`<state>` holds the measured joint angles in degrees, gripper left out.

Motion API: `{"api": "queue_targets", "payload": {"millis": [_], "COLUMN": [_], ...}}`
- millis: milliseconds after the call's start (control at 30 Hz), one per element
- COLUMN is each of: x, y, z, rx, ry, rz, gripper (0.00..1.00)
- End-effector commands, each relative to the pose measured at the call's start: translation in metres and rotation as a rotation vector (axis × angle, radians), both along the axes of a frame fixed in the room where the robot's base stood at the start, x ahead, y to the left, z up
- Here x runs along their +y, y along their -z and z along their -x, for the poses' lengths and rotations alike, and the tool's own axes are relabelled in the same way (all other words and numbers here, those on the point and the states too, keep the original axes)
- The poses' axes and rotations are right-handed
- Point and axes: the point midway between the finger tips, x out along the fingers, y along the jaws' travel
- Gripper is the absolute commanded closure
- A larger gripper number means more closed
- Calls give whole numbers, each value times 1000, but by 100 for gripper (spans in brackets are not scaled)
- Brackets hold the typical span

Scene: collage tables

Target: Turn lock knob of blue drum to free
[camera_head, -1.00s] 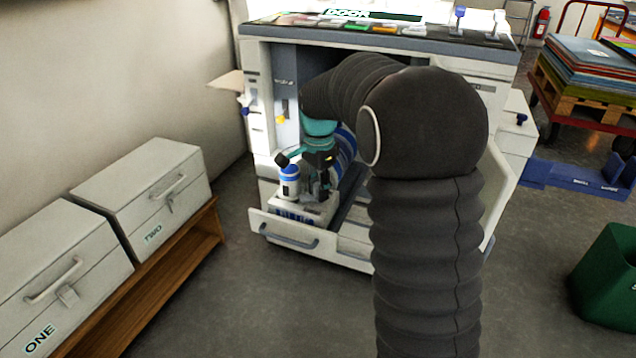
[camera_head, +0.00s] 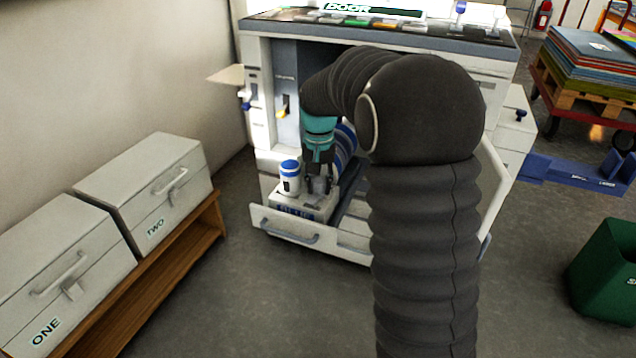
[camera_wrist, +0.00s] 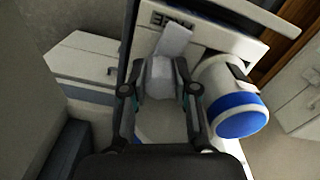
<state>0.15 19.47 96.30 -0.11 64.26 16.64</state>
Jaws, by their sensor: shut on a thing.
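The blue drum (camera_head: 346,140), a white cylinder with blue bands, is partly hidden behind my gripper (camera_head: 318,184) in the open machine. My gripper points down over the pulled-out white drum tray (camera_head: 285,228). In the wrist view, my gripper (camera_wrist: 161,90) is shut on the pale grey lock knob (camera_wrist: 158,78), with one finger on each side. The knob's flat tab (camera_wrist: 175,42) reaches toward a dark label (camera_wrist: 175,19), whose upside-down lettering I cannot read surely. In the head view the fingers mostly hide the knob.
A white bottle with a blue cap (camera_head: 290,177) stands close to the left of my gripper; it is beside the fingers in the wrist view (camera_wrist: 236,108). White boxes (camera_head: 150,190) stand on a wooden bench at left.

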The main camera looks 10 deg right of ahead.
Motion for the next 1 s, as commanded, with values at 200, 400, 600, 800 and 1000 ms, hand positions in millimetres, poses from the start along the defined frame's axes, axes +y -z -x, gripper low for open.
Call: {"api": "queue_targets", "payload": {"millis": [200,400,600,800,1000], "x": [0,0,0,0,0], "y": [0,0,0,0,0], "z": [0,0,0,0,0], "rx": [-1,-1,-1,0,0], "ry": [-97,-141,-152,-152,-152], "rz": [0,0,0,0,0], "gripper": [100,100,100,100,46]}}
